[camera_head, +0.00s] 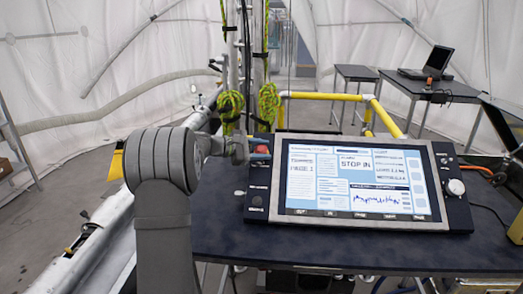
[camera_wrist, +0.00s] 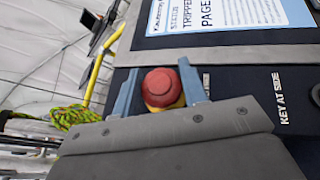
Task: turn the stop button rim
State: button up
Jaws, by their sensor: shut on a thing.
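The red stop button (camera_wrist: 162,88) sits on the dark panel, with a bit of yellow showing beneath it in the wrist view. It also shows in the head view (camera_head: 262,149), small and partly covered, at the panel's upper left corner. My gripper (camera_wrist: 159,68) has one blue-grey finger on each side of the button and is shut on its rim. The far ends of the fingers and the button's underside are partly hidden. In the head view my gripper (camera_head: 240,150) reaches the button from the left.
The panel's screen (camera_head: 360,180) reads "STOP IN" and "PAGE 1". A white knob (camera_head: 455,187) is at the panel's right. Yellow rails (camera_head: 330,96) and coiled green rope (camera_head: 268,103) stand behind. A laptop (camera_head: 428,63) is on a back table.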

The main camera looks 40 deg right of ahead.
jog(key=shift+m+y, duration=0.4)
jog(key=shift+m, duration=0.1)
jog(key=shift+g, duration=0.3)
jog(key=o, duration=1)
jog(key=shift+c, duration=0.2)
jog(key=v, duration=1.7)
jog(key=shift+a, duration=0.15)
